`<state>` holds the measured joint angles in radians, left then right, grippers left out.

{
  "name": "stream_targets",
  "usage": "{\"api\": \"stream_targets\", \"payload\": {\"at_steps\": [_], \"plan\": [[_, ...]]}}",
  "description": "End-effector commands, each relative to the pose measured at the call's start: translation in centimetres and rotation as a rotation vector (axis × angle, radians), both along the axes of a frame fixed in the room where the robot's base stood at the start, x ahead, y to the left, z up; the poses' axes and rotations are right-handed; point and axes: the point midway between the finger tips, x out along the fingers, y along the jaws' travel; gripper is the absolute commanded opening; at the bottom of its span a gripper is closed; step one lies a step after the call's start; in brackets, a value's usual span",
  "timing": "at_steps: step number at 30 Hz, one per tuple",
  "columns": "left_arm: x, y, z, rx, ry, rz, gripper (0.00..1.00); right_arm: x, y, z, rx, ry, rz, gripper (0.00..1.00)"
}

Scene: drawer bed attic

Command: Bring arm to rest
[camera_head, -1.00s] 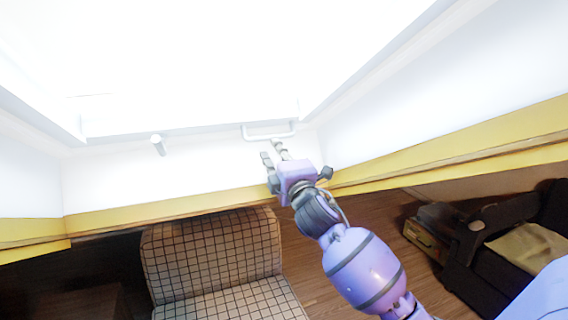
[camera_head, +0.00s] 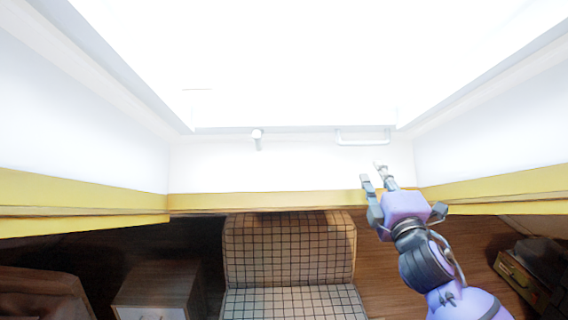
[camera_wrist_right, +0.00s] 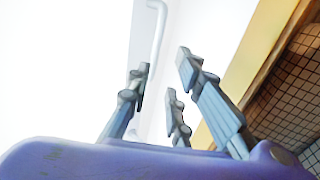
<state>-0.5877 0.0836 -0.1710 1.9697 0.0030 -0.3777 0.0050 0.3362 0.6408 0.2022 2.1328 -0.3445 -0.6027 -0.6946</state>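My right gripper (camera_head: 376,180) is raised in front of the white wall, at the right of the head view. Its fingers point up and are spread apart with nothing between them. In the right wrist view the gripper (camera_wrist_right: 165,85) also shows its fingers apart and empty. A white bar handle (camera_head: 362,141) is on the wall just above the fingertips in the head view, with a gap between them. The handle also shows beyond the fingers in the right wrist view (camera_wrist_right: 158,35). My left arm and gripper are not in view.
A checkered chair (camera_head: 290,250) stands below, left of my right arm. A wooden cabinet (camera_head: 158,285) is at the lower left. A yellow ledge (camera_head: 255,200) runs along the wall. A small knob (camera_head: 257,136) sticks out left of the handle. A dark case (camera_head: 520,275) is at the right.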

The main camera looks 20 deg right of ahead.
Motion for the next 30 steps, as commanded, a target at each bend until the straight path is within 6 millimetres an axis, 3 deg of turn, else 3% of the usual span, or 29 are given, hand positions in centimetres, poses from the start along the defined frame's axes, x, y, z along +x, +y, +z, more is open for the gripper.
{"api": "stream_targets", "payload": {"at_steps": [5, 6, 8, 10, 14, 17, 21, 23, 27, 30], "plan": [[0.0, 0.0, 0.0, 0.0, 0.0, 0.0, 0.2, 0.2, 0.4, -0.1, 0.097, -0.024, 0.046, 0.2], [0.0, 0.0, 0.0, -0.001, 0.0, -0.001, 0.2, 0.6, 1.2, -1.0, 0.175, -0.023, 0.088, 0.2], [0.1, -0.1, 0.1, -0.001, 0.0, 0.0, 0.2, 0.8, 2.5, -4.7, 0.313, 0.013, 0.143, 0.2], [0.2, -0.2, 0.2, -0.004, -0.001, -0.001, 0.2, 0.3, 3.8, -9.6, 0.454, 0.073, 0.179, 0.2], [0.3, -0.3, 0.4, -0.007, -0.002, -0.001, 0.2, -2.4, 6.1, -19.0, 0.702, 0.191, 0.201, 0.2], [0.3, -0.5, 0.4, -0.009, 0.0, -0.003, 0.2, -5.6, 7.9, -25.8, 0.878, 0.278, 0.188, 0.2], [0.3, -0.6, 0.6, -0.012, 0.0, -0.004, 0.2, -11.4, 10.8, -34.5, 1.109, 0.388, 0.135, 0.2], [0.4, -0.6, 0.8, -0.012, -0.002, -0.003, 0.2, -14.4, 12.1, -37.7, 1.205, 0.43, 0.101, 0.2], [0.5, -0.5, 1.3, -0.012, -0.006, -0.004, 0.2, -22.1, 15.4, -44.4, 1.405, 0.521, -0.001, 0.2], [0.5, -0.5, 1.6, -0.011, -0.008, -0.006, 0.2, -27.8, 17.6, -48.0, 1.513, 0.576, -0.083, 0.2]]}}
